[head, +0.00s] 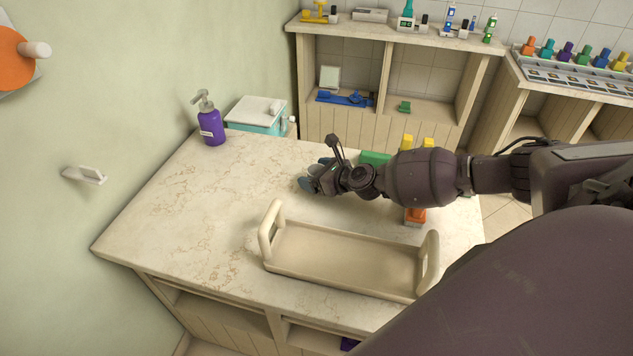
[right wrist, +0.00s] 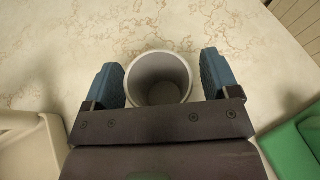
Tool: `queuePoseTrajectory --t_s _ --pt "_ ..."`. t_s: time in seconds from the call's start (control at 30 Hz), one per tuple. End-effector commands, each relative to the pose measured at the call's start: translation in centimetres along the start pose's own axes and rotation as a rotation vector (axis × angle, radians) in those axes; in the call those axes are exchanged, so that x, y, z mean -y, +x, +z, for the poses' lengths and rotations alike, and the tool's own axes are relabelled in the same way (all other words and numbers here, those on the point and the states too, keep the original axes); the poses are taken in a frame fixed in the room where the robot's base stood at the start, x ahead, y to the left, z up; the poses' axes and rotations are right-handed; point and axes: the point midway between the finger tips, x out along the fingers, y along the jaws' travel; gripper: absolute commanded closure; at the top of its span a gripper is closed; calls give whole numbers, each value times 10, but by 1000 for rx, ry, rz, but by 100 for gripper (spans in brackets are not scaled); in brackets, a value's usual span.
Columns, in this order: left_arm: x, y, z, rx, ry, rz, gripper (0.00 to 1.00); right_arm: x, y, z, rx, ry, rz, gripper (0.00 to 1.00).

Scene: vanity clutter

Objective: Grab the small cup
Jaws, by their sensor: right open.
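The small cup (right wrist: 159,78) is pale grey-white and round, seen from above in the right wrist view with its open mouth toward the camera. It stands on the marble-look counter between the two blue fingers of my right gripper (right wrist: 162,82). The gripper is open, one finger on each side, with a narrow gap visible next to the cup. In the head view my right gripper (head: 312,180) is low over the middle of the counter, and I cannot make out the cup there behind it. My left gripper is not in view.
A beige two-handled tray (head: 340,258) lies in front of the right gripper. A green object (head: 374,158) is just behind my right arm. An orange item (head: 415,216) is partly hidden under it. A purple pump bottle (head: 211,124) stands back left. The counter's left part is clear.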

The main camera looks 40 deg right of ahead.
Motion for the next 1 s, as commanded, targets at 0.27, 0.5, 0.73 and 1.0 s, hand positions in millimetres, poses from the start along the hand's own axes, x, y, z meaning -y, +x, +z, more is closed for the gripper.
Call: queuePoseTrajectory --t_s 0.27,0.5,0.73,1.0 --pt "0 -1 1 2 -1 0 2 0 0 0 0 0 0 40" --pt "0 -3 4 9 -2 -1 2 0 0 0 0 0 0 71" --pt "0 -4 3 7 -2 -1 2 0 -1 2 1 0 0 71" --pt "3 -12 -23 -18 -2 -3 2 3 -16 38 5 -3 -1 71"
